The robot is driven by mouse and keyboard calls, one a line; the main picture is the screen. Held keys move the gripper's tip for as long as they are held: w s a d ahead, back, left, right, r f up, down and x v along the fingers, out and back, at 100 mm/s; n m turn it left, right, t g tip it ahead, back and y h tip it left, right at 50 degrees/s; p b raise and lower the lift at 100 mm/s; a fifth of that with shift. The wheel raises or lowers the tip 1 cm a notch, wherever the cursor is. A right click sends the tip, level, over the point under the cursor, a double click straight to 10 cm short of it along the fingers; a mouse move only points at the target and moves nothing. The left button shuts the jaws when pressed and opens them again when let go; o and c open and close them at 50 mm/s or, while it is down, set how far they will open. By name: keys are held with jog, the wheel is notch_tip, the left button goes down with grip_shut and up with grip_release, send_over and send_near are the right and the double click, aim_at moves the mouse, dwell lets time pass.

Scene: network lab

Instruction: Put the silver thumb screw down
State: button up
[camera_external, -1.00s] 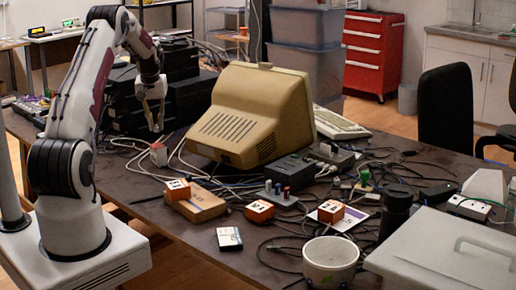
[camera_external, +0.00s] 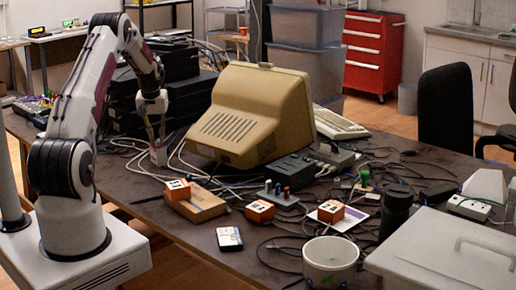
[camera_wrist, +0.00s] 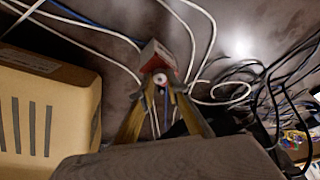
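My gripper (camera_external: 157,136) points down just above a small red-and-white box (camera_external: 158,157) on the table, left of the beige monitor. In the wrist view, the fingers of my gripper (camera_wrist: 162,88) close in on a small round, pale silvery piece (camera_wrist: 161,79), which looks like the thumb screw held at the fingertips. The red-and-white box (camera_wrist: 157,56) shows right behind it. Whether the screw touches the box cannot be told. The screw is too small to make out in the external view.
The beige monitor (camera_external: 250,115) stands close to the right of my gripper. Loose cables (camera_external: 135,165) run around the box. Black stacked devices (camera_external: 185,90) stand behind.

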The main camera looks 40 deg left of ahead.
jog(key=shift+o, duration=1.3)
jog(key=shift+r, duration=0.15)
jog(key=v, duration=1.2)
jog(key=shift+a, duration=0.1)
